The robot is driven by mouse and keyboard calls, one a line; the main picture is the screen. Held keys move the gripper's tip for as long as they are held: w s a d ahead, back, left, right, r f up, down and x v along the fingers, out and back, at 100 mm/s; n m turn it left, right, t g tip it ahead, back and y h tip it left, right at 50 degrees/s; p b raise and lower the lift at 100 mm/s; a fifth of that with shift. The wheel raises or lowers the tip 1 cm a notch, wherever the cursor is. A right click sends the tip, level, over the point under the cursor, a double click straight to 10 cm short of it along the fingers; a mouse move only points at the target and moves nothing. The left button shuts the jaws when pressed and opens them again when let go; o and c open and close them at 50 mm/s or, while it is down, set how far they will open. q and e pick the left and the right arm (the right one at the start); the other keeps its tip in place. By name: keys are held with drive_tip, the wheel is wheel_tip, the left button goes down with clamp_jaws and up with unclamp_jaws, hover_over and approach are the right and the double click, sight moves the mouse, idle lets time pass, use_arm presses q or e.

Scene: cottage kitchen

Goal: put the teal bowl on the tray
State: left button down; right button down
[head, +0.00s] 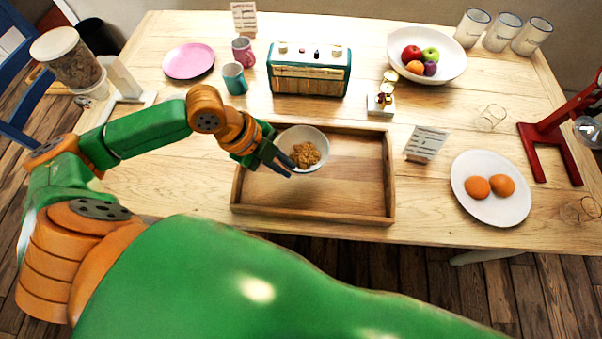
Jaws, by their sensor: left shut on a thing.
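A round bowl (313,136), pale inside and holding brown crumbly food (305,155), is at the back left part of the wooden tray (345,213). Its outer side is mostly hidden, so a teal colour is hard to confirm. My left gripper (284,163) is shut on the bowl's left rim. The bowl overlaps the tray's back edge in the picture; I cannot tell whether it touches the tray floor or hangs just above it. The rest of the tray is empty. My right gripper is not in view.
Behind the tray are a teal radio (309,72), a small scale-like object (381,101), a teal mug (234,78) and a pink mug (243,51). A card (426,143) and a plate with two orange-brown round items (490,207) stand to the right.

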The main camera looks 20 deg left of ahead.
use_arm(q)
drive_tip(key=d+f, duration=0.1)
drive_tip(key=w+d+f, duration=0.1)
drive_tip(key=f, duration=0.1)
drive_tip(key=w+d+f, duration=0.1)
drive_tip(key=shift+w+f, duration=0.15)
wheel_tip(320, 180, down, 3)
drive_tip(key=shift+a+r, duration=0.1)
drive_tip(key=shift+a, duration=0.05)
drive_tip(key=c, duration=0.9)
unclamp_jaws()
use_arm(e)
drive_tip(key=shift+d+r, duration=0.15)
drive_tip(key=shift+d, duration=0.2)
use_arm(q)
drive_tip(key=p+v, duration=0.1)
drive_tip(key=v, duration=1.1)
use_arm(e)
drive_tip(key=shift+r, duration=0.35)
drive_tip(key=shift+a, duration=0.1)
